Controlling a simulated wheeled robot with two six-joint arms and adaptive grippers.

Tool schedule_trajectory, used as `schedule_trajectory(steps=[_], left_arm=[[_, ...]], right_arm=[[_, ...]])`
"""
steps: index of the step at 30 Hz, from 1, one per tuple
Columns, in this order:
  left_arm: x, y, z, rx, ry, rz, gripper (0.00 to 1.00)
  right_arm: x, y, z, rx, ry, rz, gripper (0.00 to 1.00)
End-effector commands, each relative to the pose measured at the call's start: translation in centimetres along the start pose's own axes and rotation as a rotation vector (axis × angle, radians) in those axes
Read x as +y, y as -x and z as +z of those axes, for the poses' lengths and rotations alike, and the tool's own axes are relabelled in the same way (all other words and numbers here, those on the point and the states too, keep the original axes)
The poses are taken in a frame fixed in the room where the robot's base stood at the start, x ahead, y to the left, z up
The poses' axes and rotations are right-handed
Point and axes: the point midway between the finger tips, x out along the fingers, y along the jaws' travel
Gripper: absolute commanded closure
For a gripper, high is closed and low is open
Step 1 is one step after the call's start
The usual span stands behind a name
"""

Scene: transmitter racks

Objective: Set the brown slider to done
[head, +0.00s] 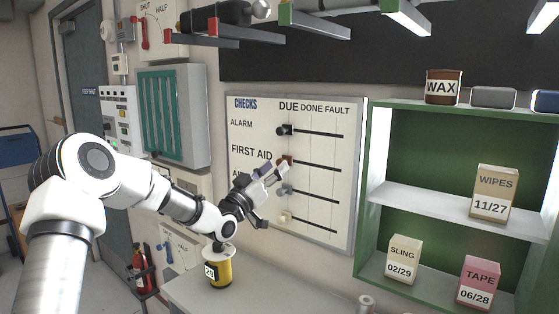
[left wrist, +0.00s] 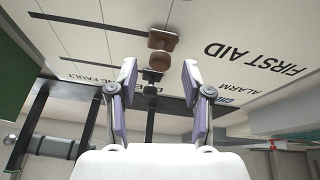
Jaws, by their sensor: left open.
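The white CHECKS board (head: 325,215) hangs on the wall with columns DUE, DONE and FAULT and several dark horizontal slots. The brown slider (head: 287,159) is at the DUE end of the FIRST AID slot, partly hidden by my gripper. My left gripper (head: 274,172) is open and empty, close to the board, just lower left of the brown slider. In the left wrist view, the brown slider's round knob (left wrist: 164,60) shows just beyond the gap between the open fingertips (left wrist: 158,72). My right gripper is not in view.
The black slider (head: 284,130) is above, at DUE; the grey slider (head: 285,190) and cream slider (head: 285,217) are below. A green shelf (head: 372,190) stands to the right. A yellow container (head: 219,270) is on the counter below. The slots rightward are clear.

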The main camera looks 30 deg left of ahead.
Motion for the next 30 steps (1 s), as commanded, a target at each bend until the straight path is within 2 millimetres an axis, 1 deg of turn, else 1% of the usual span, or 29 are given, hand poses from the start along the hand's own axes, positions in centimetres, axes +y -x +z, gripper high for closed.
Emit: schedule_trajectory(steps=[1, 3, 5, 7, 13, 14, 15, 17, 18, 23, 25, 26, 30], left_arm=[[0.2, -1.1, -0.3, -0.003, -0.003, 0.003, 0.51], [0.1, -2.1, -0.3, -0.002, -0.002, 0.0, 0.51], [0.1, -2.7, -0.1, -0.002, -0.002, 0.001, 0.51], [0.1, -3.0, 0.0, -0.001, 0.001, 0.001, 0.51], [0.0, -3.0, 0.1, -0.001, 0.002, 0.0, 0.51], [0.0, -3.0, 0.1, -0.001, 0.002, 0.0, 0.58], [0.0, -3.0, 0.1, -0.001, 0.002, 0.0, 0.72], [0.0, -3.0, 0.1, 0.0, 0.002, 0.0, 0.93], [0.0, -3.0, 0.1, 0.0, 0.002, 0.0, 1.0], [0.1, -3.0, 0.1, 0.0, 0.001, 0.001, 1.0], [0.7, -2.9, 0.4, 0.001, 0.001, 0.002, 1.0], [1.1, -2.9, 0.6, 0.001, 0.001, 0.003, 1.0], [4.0, -2.8, 1.4, 0.001, 0.0, 0.006, 1.0]], right_arm=[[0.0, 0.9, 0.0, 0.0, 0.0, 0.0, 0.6], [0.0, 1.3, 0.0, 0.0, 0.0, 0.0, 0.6], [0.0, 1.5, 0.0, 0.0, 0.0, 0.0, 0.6], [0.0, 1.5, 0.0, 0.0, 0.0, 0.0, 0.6], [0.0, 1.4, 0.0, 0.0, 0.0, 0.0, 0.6], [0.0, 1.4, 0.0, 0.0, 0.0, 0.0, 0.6], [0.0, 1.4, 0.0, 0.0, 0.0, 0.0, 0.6], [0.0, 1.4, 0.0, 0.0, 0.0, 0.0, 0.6], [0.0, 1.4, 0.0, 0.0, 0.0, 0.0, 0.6], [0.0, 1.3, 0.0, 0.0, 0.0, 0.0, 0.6], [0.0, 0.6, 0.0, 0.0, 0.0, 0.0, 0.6], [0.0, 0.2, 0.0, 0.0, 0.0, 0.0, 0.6], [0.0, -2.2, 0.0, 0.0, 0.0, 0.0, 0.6]])
